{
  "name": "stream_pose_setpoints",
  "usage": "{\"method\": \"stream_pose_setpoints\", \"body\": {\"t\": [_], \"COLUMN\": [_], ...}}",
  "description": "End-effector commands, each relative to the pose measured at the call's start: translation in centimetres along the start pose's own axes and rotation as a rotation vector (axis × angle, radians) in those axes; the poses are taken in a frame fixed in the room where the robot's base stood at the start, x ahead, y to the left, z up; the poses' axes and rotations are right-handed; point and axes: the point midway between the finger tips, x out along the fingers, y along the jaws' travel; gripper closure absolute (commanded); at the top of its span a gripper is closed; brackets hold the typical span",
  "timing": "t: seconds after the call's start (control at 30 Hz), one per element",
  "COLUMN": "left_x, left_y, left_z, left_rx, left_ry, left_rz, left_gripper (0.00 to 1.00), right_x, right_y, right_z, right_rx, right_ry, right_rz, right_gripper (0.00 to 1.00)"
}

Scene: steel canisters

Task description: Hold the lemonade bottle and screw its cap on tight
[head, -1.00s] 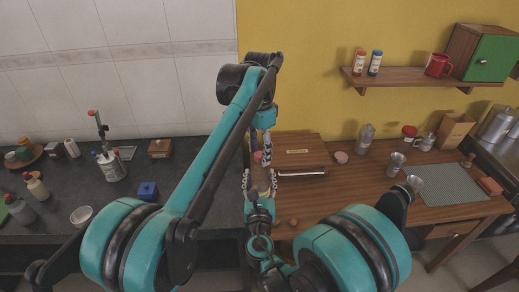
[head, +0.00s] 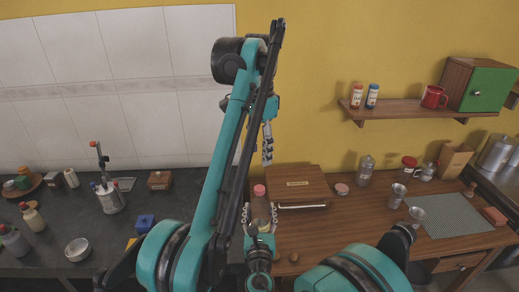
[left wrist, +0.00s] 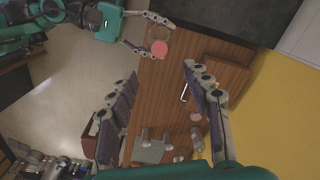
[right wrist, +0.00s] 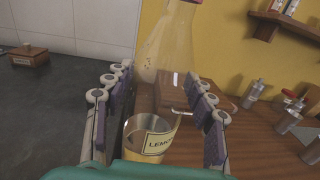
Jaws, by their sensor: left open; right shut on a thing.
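The lemonade bottle (head: 261,207) stands upright in my right gripper (head: 260,222), with its red-pink cap (head: 259,190) on top; how tight the cap is, I cannot tell. In the right wrist view the clear bottle (right wrist: 168,55) with its "LEMO…" label (right wrist: 150,140) is between the fingers. My left gripper (head: 267,145) is open and empty, above the bottle and apart from it. In the left wrist view the cap (left wrist: 159,48) shows from above, off to one side of the open left fingers (left wrist: 160,107).
A wooden box (head: 298,183) with a bar handle is just right of the bottle on the wooden table (head: 350,225). Metal cups (head: 397,195) and a grey mat (head: 452,215) are farther right. The dark counter (head: 110,235) at left holds bottles and a small blue box (head: 146,222).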

Motion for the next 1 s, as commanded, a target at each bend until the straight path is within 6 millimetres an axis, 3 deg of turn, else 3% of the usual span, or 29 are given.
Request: {"method": "stream_pose_setpoints", "body": {"t": [0.67, 0.87, 1.0], "left_x": [-0.3, -0.8, -0.5], "left_y": [-0.1, -0.9, -1.2], "left_z": [0.3, 2.1, 4.6], "left_rx": [-0.014, -0.115, -0.226], "left_ry": [0.006, 0.052, 0.106], "left_rz": [-0.005, -0.044, -0.085], "left_gripper": [0.51, 0.51, 0.51], "right_x": [0.0, 0.0, 0.0], "right_y": [0.0, 0.0, 0.0], "right_z": [0.0, 0.0, 0.0], "right_rx": [0.000, 0.000, 0.000], "right_ry": [0.000, 0.000, 0.000], "right_rz": [0.000, 0.000, 0.000], "right_gripper": [1.00, 1.00, 1.00]}}
